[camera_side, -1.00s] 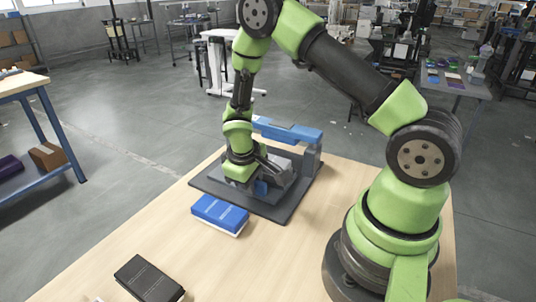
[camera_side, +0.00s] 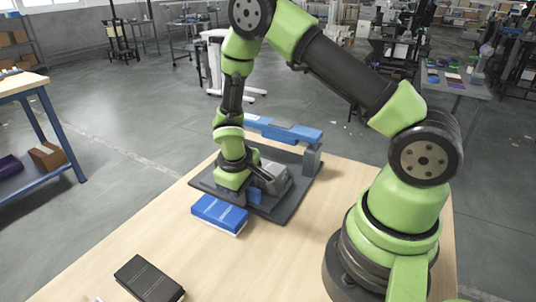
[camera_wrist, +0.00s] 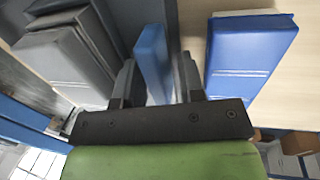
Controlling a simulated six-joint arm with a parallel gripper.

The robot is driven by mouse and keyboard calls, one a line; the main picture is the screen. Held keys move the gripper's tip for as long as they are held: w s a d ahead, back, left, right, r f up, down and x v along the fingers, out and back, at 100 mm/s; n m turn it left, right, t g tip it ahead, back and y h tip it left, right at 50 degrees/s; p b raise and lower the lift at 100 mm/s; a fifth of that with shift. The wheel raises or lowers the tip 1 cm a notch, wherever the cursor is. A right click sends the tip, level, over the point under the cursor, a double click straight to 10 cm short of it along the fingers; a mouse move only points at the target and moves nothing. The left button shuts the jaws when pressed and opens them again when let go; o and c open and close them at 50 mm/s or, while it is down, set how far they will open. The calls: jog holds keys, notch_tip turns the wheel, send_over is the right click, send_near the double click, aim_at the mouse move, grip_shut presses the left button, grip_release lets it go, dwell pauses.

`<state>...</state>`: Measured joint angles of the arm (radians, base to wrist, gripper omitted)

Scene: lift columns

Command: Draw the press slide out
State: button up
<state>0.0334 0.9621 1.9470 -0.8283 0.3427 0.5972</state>
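The press stands on a dark base plate (camera_side: 290,205) on the table, with a blue beam (camera_side: 280,130) across its posts. The grey slide (camera_side: 271,179) sits on the plate and sticks out from under the beam toward the table's front. It also shows at the left of the wrist view (camera_wrist: 62,62). My gripper (camera_side: 246,187) is at the slide's near end.
A blue book-like block (camera_side: 219,213) lies on the table just in front of the plate, close to my gripper; it shows at right in the wrist view (camera_wrist: 250,52). A black book-like block (camera_side: 149,279) lies nearer the front edge. The table's middle is clear.

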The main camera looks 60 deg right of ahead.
jog(key=shift+r, duration=3.5)
notch_tip(320, 180, up, 9)
jog(key=s+a+m+t, duration=0.1)
jog(key=s+m+t, duration=0.1)
jog(key=s+a+r+m+t+y, duration=0.2)
jog(key=s+a+r+t+y, duration=0.2)
jog(key=s+r, duration=0.8)
jog(key=shift+s+a+r+t, duration=0.4)
jog(key=shift+s+a+t, duration=0.25)
jog(key=shift+a, duration=0.4)
